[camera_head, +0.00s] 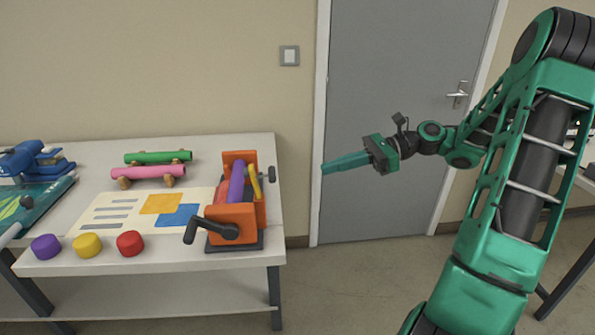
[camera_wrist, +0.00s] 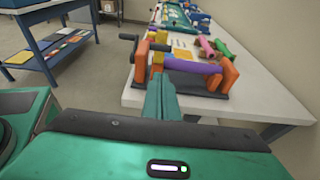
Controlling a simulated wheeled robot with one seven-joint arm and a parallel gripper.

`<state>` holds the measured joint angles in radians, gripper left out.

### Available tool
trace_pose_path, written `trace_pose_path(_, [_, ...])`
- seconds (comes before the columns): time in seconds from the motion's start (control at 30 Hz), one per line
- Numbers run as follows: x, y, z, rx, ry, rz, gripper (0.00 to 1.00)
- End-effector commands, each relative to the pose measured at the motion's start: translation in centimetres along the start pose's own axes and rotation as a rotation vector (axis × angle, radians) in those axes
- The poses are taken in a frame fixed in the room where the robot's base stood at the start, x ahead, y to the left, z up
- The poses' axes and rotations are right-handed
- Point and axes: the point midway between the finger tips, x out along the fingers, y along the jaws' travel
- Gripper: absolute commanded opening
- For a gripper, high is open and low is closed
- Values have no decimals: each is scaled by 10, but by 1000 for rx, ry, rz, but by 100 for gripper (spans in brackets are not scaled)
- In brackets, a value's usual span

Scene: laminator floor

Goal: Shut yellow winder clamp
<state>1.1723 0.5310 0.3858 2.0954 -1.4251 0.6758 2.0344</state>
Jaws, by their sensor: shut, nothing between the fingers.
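The yellow winder clamp (camera_head: 255,181) is a narrow curved piece on the right side of the orange winder (camera_head: 232,224), beside its purple roll (camera_head: 237,182). I cannot tell how far the clamp stands open. My gripper (camera_head: 324,168) is shut and empty, its green fingers pointing left towards the winder. It is in the air to the right of the table, apart from the clamp. The fingers also show in the wrist view (camera_wrist: 160,80).
The winder stands at the right end of a white table (camera_head: 190,262). Purple, yellow and red knobs (camera_head: 130,243) line its front edge. Green and pink rolls (camera_head: 150,172) and a printed sheet (camera_head: 105,213) lie left of the winder. A grey door (camera_head: 400,90) is behind my gripper.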

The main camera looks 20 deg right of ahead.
Motion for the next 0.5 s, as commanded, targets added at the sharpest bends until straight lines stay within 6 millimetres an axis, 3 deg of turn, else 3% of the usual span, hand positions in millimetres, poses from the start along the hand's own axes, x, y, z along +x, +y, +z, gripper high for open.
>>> trace_pose_path(0.5, [87,2,1,-1,1,6,0])
